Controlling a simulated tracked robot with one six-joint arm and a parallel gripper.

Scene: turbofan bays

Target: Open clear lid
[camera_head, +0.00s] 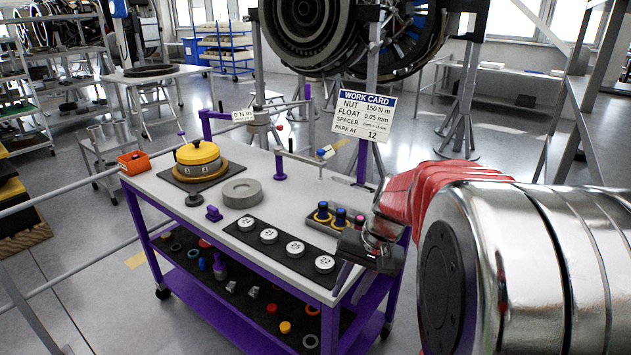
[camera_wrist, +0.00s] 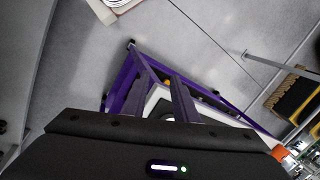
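I cannot make out a clear lid in either view. My gripper (camera_head: 343,277) hangs at the right front corner of the purple-framed cart (camera_head: 282,193), near the last of a row of white numbered discs (camera_head: 324,264). In the wrist view two dark fingers of my gripper (camera_wrist: 165,92) stand apart with nothing seen between them but the cart behind. A dark tray (camera_head: 335,222) with blue-topped and pink-topped pieces stands just behind my gripper, which partly hides that corner of the cart top.
A yellow-capped hub (camera_head: 197,157), a grey ring (camera_head: 242,192) and an orange bin (camera_head: 132,162) stand on the cart. A work card (camera_head: 363,115) rises at its back. Loose parts lie on the lower shelf. A turbofan (camera_head: 310,30) hangs behind. Open floor lies left of the cart.

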